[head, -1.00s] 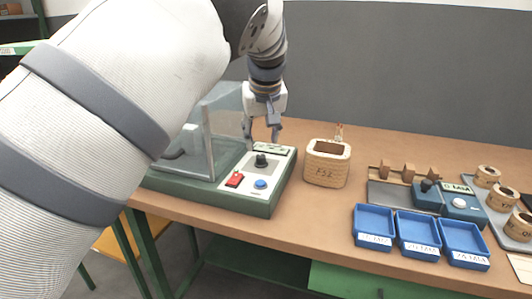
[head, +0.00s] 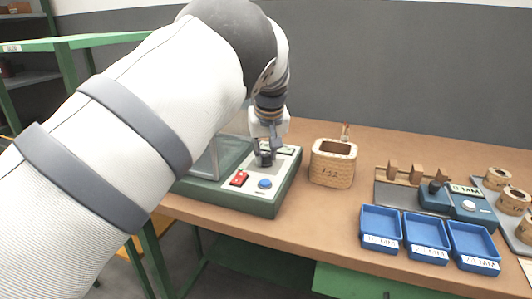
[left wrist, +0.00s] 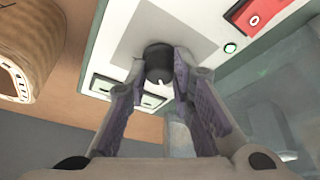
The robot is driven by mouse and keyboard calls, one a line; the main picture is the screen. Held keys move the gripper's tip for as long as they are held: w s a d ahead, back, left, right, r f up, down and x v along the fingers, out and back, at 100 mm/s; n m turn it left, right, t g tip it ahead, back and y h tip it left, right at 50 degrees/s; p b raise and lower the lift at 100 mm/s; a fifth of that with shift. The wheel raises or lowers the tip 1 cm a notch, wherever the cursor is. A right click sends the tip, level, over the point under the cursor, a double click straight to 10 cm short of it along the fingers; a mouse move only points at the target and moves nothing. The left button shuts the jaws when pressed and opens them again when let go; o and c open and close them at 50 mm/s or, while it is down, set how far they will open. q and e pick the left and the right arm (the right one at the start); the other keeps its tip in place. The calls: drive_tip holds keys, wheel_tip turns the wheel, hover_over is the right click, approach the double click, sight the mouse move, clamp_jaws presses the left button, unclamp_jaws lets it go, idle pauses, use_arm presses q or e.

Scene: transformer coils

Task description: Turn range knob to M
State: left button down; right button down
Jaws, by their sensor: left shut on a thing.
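The black range knob (left wrist: 158,62) sits on the light panel of the green tester box (head: 232,200). In the left wrist view a white pointer mark shows on the knob. My left gripper (head: 264,158) comes down onto the knob from above. In the left wrist view its two fingers (left wrist: 155,75) stand on either side of the knob and are shut on it. The knob's lettering, including any M, is too small or hidden to read. My right gripper is in no view.
A red switch (head: 239,178) and a blue button (head: 264,184) are on the panel in front of the knob. Three blue trays (head: 428,257) and a blue meter (head: 433,200) are farther right. A clear guard (head: 205,163) stands at the left.

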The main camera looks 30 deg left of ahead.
use_arm(q)
drive_tip(key=shift+s+a+r+m+t+h+p, duration=0.1)
drive_tip(key=shift+r+m+t+h+p, duration=0.1)
drive_tip(key=shift+m+p, duration=0.25)
drive_tip(key=shift+r+m+t+h+p, duration=0.1)
drive_tip(key=shift+m+h+p, duration=0.1)
drive_tip(key=shift+m, duration=0.35)
drive_tip(key=shift+f+m+h+p, duration=0.15)
drive_tip(key=shift+m+h+p, duration=0.25)
drive_tip(key=shift+m, duration=0.8)
drive_tip(key=shift+a+f+m+t+h, duration=0.1)
drive_tip(key=shift+m+t+h, duration=0.1)
drive_tip(key=shift+m, duration=0.35)
drive_tip(key=shift+f+m+t+h, duration=0.1)
drive_tip(key=shift+m+h, duration=0.1)
drive_tip(key=shift+m, duration=0.35)
drive_tip(key=shift+m+h, duration=0.4)
drive_tip(key=shift+m, duration=0.7)
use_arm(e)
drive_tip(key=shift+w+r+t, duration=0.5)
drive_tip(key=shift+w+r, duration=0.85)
use_arm(q)
drive_tip(key=shift+f, duration=0.1)
drive_tip(key=c, duration=1.4)
unclamp_jaws()
